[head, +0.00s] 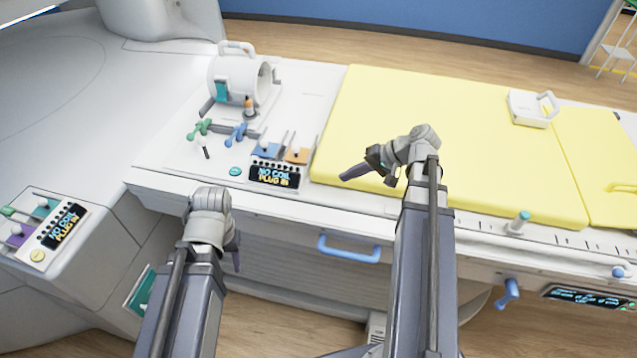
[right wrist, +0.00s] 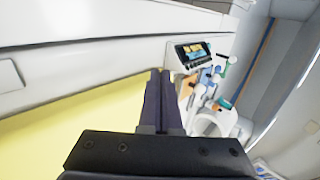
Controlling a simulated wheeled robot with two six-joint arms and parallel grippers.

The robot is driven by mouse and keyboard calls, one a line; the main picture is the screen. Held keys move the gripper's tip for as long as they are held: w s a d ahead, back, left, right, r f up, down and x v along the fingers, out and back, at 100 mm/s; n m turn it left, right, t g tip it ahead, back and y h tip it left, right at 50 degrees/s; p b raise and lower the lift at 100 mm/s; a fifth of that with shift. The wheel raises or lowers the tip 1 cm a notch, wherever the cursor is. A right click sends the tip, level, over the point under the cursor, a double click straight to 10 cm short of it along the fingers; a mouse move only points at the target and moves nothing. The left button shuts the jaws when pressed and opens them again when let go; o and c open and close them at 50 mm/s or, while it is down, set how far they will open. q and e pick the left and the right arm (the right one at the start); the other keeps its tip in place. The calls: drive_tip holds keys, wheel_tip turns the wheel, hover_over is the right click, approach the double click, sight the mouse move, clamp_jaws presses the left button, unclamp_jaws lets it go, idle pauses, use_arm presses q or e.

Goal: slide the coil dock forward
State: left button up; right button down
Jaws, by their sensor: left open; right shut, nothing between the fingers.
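The coil dock (head: 180,160) is a white panel at the left end of the patient table. It carries a white cylindrical head coil (head: 232,80), green and blue plugs, and a small screen (head: 274,176) reading "NO COIL PLUG IN". The screen and coil also show in the right wrist view, with the screen (right wrist: 192,52) beyond my fingertips. My right gripper (head: 345,177) is shut and empty above the yellow mattress's near left corner, right of the screen. My left gripper (head: 236,262) is open, pointing down in front of the table's side, below the dock; its fingers are partly hidden by its wrist.
A yellow mattress (head: 450,110) covers the table right of the dock, with a white handled box (head: 531,108) on it. A blue handle (head: 349,250) sits on the table's front side. A second plug panel (head: 40,235) is on the scanner at left. Wooden floor lies below.

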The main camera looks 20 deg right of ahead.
drive_tip(key=shift+d+r, duration=0.1)
drive_tip(key=shift+d, duration=0.25)
drive_tip(key=b+x, duration=0.7)
drive_tip(key=x, duration=0.4)
drive_tip(key=shift+s+d+b, duration=0.1)
drive_tip(key=shift+d+b, duration=0.05)
drive_tip(key=shift+b, duration=0.2)
drive_tip(key=shift+w+a+r+p, duration=0.25)
drive_tip(key=shift+w+a, duration=0.1)
drive_tip(key=shift+a, duration=0.15)
drive_tip(key=shift+w+a+r+p, duration=0.1)
drive_tip(key=shift+w+a+p, duration=0.15)
drive_tip(key=shift+a, duration=0.25)
drive_tip(key=shift+w+a, duration=0.4)
drive_tip(key=shift+a, duration=0.15)
